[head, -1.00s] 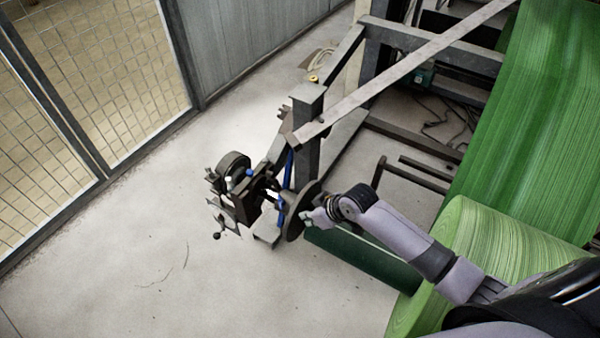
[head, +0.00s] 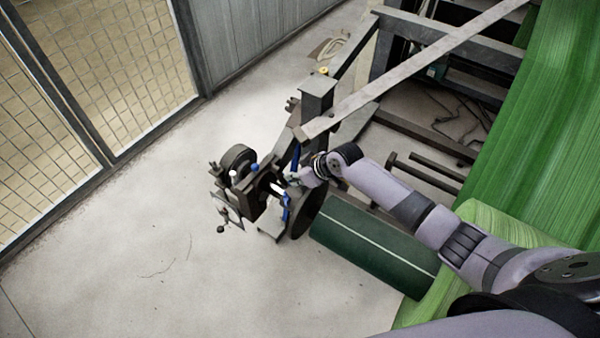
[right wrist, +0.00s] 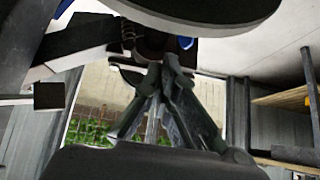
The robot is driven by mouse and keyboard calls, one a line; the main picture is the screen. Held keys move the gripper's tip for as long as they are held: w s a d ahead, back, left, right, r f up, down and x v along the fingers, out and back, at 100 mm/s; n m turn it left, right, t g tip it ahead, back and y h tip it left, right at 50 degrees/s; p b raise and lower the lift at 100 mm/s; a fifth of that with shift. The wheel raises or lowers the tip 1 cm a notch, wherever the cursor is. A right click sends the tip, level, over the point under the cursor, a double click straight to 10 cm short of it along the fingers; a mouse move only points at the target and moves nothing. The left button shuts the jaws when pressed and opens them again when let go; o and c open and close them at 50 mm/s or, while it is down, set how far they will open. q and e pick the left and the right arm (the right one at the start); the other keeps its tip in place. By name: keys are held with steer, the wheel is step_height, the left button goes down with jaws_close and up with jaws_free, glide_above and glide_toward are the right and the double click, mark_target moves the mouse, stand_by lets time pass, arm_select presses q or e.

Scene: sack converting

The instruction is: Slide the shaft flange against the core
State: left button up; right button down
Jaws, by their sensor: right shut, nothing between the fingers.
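The shaft flange (head: 307,212) is a dark round disc at the end of the machine's shaft, in the middle of the head view. The core (head: 375,245) is a dark green cylinder with a pale line along it, just right of the flange. I cannot tell whether they touch. My right gripper (head: 294,181) is shut and empty, at the flange's upper edge beside the shaft mechanism. In the right wrist view the closed fingers (right wrist: 168,66) point up below a dark disc edge, probably the flange (right wrist: 205,14). Contact is unclear. My left gripper is not in view.
The shaft mechanism (head: 245,185) with blue parts and a knobbed lever stands left of the flange. A steel post (head: 317,105) and sloping beam (head: 420,70) rise behind. Green sack web (head: 540,120) hangs at right. The floor at left is clear, up to a mesh fence (head: 110,70).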

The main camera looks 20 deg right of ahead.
mark_target(311, 193)
steer(key=shift+s+d+r, duration=0.2)
steer(key=shift+s+d, duration=0.75)
steer(key=shift+s, duration=0.1)
steer(key=shift+s+d, duration=0.15)
steer(key=shift+s, duration=0.05)
steer(key=s+d+p, duration=0.2)
steer(key=s, duration=0.1)
steer(key=shift+s+d, duration=0.25)
steer(key=shift+d, duration=0.05)
steer(key=shift+s+d+p, duration=0.15)
steer(key=shift+s+p, duration=0.05)
steer(key=shift+p, duration=0.1)
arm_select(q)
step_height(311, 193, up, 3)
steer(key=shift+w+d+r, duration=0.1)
arm_select(e)
steer(key=shift+f, duration=0.15)
